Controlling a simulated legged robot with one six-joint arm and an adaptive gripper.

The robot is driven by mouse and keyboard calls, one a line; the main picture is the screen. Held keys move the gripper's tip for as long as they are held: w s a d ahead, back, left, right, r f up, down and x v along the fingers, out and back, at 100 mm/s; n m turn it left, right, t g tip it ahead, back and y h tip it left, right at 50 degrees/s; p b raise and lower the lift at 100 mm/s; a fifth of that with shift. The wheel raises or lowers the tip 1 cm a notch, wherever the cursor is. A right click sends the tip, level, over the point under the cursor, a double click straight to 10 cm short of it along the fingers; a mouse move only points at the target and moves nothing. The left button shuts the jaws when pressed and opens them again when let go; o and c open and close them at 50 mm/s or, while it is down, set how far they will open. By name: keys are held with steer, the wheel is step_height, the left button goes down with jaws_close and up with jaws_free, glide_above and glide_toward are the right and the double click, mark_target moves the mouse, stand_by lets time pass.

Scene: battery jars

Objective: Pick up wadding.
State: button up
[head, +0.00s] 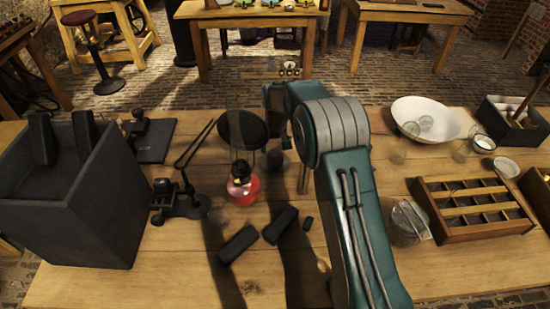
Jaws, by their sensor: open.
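I cannot pick out the wadding with certainty. A small round container with white contents (484,143) stands at the right of the bench, but I cannot tell what the white is. My teal arm rises from the front edge and bends over the middle of the bench. My gripper (289,167) is mostly hidden behind the arm's elbow. It seems to be over the bench, right of the red-based lamp (242,190), open, with nothing seen in it.
A dark open box (85,215) fills the left end. Dark blocks (238,244) lie in front of the lamp. At right are a white basin (405,108), a glass jar (408,222), a wooden compartment tray (478,232) and a small white dish (506,165). The front middle has bare wood.

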mark_target(275, 153)
step_height(275, 153, down, 5)
steer(key=shift+w+f, duration=0.15)
steer(key=shift+f, duration=0.05)
steer(key=c, duration=0.8)
